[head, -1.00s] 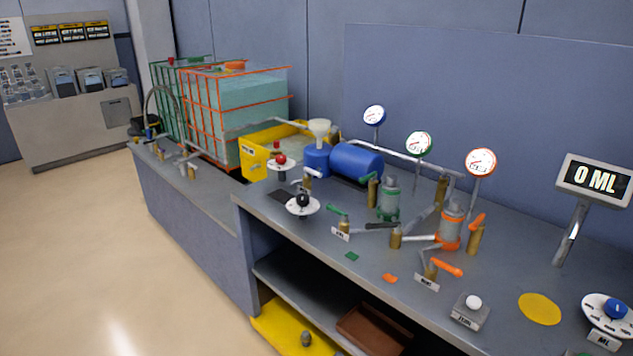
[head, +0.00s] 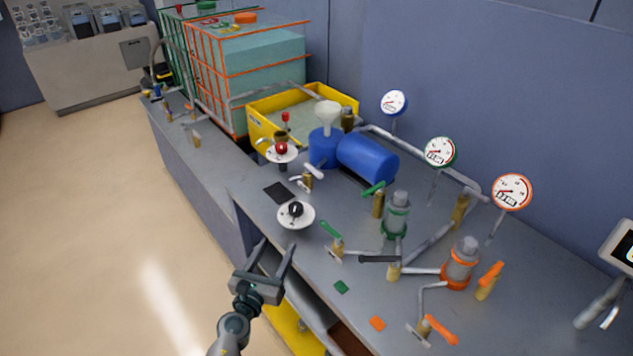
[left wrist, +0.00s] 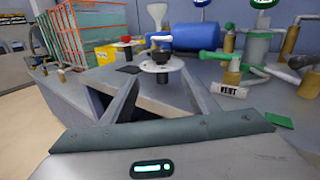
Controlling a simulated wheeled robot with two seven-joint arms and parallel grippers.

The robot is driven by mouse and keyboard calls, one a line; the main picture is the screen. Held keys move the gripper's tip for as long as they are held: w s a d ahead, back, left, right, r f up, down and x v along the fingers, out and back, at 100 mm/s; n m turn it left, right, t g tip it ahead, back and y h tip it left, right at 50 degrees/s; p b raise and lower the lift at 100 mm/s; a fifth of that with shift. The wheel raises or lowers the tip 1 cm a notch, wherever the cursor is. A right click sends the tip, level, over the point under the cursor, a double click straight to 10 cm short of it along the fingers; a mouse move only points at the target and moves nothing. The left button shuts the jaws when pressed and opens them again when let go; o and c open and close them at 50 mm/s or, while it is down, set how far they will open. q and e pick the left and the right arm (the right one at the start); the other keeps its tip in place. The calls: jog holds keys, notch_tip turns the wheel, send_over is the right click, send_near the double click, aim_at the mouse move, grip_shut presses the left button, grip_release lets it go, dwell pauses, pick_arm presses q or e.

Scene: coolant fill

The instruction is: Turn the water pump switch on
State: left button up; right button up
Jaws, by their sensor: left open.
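Two knob switches on round white dials stand near the bench's front left. One has a black knob (head: 296,210) and the other, farther back, has a red knob (head: 282,149). I cannot tell from any label which is the water pump switch. My left gripper (head: 270,245) is open and empty, in front of the bench edge and a little short of the black-knob dial. In the left wrist view the black-knob dial (left wrist: 161,64) shows ahead, between the open fingers, with the red knob (left wrist: 126,39) behind it to the left. My right gripper is not in view.
A blue tank (head: 368,160), a white funnel (head: 328,113) and a yellow bin (head: 262,128) stand behind the dials. Green-handled (head: 331,229) and orange-handled (head: 441,330) valves stand to the right. Gauges (head: 439,152) rise at the back. The floor at left is clear.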

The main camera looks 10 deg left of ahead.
aim_at(298, 203)
pick_arm(q)
jog(key=shift+w+d+r+m, duration=0.15)
jog(key=shift+w+r+m, duration=0.45)
jog(key=shift+r, duration=0.2)
jog(key=w+b, duration=0.1)
jog(key=w, duration=0.4)
jog(key=w+d, duration=0.1)
jog(key=w, duration=0.5)
jog(key=w+b, duration=0.1)
jog(key=w, duration=0.5)
jog(key=shift+w+d+b, duration=0.15)
jog(key=shift+b, duration=0.2)
jog(key=shift+c, duration=0.6)
jog(key=c, duration=0.9)
